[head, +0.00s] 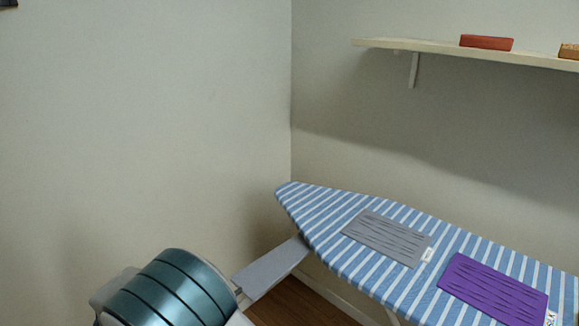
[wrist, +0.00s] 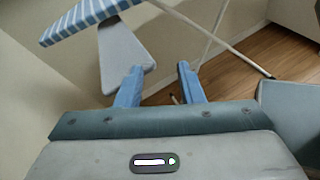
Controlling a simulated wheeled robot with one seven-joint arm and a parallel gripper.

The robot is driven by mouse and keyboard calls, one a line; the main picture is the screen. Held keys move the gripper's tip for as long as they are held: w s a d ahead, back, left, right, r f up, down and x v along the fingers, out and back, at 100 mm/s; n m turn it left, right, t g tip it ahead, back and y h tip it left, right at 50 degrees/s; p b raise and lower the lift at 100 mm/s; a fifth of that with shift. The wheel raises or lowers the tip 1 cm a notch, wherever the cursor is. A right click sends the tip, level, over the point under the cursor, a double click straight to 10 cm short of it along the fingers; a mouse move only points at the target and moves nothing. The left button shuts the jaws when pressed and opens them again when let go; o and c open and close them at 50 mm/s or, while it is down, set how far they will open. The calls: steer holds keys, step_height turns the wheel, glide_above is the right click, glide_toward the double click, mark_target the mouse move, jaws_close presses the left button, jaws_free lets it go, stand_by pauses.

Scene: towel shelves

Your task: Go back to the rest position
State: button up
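My gripper (wrist: 158,84) shows in the wrist view with its two blue fingers apart and nothing between them. It hangs beside the ironing board, near the board's narrow end, with the floor and board legs beyond it. In the head view my arm shows at the bottom left, and the gripper's fingers cannot be made out there. The ironing board (head: 330,215) has a blue and white striped cover; part of it also shows at the top left of the wrist view (wrist: 75,22).
A grey folded towel (head: 388,237) and a purple folded towel (head: 492,289) lie apart on the board. A grey iron rest (head: 272,271) juts from its narrow end. A wall shelf (head: 430,46) holds a red block (head: 486,42) and an orange-brown item (head: 569,51). Bare walls stand behind.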

steer(key=w+d+r+m+g+y, duration=0.15)
steer(key=d+r+m+g, duration=0.3)
steer(key=d, duration=0.65)
steer(key=s+d+r+m+y+p, duration=0.1)
steer(key=s+d+r+m+y, duration=0.3)
steer(key=d+m, duration=0.4)
steer(key=s+d+r+m+y+p, duration=0.1)
steer(key=s+d+r+m+y, duration=0.3)
steer(key=s+d+m+y, duration=0.3)
steer(key=shift+s+d+m+p, duration=0.35)
steer(key=shift+s+d+m, duration=0.35)
steer(key=shift+d, duration=1.5)
steer(key=shift+w+d, duration=0.15)
